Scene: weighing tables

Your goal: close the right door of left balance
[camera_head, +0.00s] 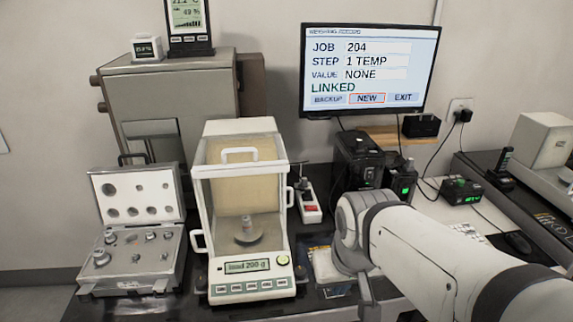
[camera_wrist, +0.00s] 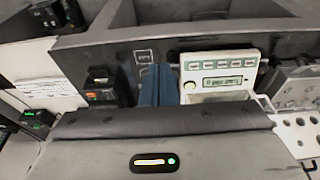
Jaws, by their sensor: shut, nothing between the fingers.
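The left balance (camera_head: 252,287) stands in the middle of the head view, with a glass draft shield and a small weight (camera_head: 248,226) on its pan. The handle of its right door (camera_head: 290,197) sits further back than the left door handle (camera_head: 197,243), so the right door looks slid back. The clear pane itself is hard to make out. In the wrist view the balance front panel (camera_wrist: 222,72) shows upside down. My gripper (camera_wrist: 158,70) has its blue fingers together and empty, beside the panel on the balance's right side. The head view shows my arm, not the fingertips.
An open weight case (camera_head: 130,287) stands left of the balance. A monitor (camera_head: 370,70) hangs on the wall. Another balance (camera_head: 545,145) is at the far right.

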